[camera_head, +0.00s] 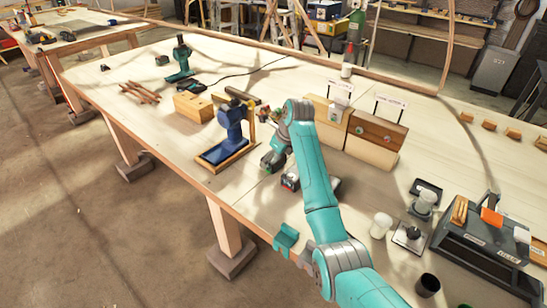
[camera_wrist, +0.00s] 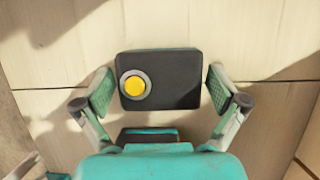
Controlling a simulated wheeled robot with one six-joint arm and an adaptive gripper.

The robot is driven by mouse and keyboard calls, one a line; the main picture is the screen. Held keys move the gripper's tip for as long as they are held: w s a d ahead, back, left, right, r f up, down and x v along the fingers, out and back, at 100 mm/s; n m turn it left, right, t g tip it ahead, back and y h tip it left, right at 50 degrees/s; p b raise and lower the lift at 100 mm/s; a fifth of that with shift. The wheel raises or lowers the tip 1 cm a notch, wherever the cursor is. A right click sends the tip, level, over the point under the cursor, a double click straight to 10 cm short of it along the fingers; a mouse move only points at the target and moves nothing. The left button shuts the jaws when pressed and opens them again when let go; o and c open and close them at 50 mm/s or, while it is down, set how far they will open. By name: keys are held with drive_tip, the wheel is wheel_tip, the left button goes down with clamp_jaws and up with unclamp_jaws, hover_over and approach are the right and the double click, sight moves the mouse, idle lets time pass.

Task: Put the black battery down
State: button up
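The black battery (camera_wrist: 175,80), a dark block with a yellow round button in a grey ring, lies between the two fingers of my gripper (camera_wrist: 160,88) in the wrist view. Narrow gaps show between its sides and the teal finger pads, so the gripper looks open around it. Pale boards show behind it; whether it rests on them is hard to tell. In the head view my gripper (camera_head: 272,162) is low over the workbench (camera_head: 235,245), right of the blue stand. The battery cannot be made out clearly there.
A blue tool on a stand (camera_head: 230,130) is left of my gripper. Wooden boxes (camera_head: 375,138) stand behind. White and metal cups and a black rack (camera_head: 480,240) are at the right.

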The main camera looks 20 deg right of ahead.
drive_tip(key=shift+r, duration=0.15)
drive_tip(key=v, duration=1.2)
idle(0.4)
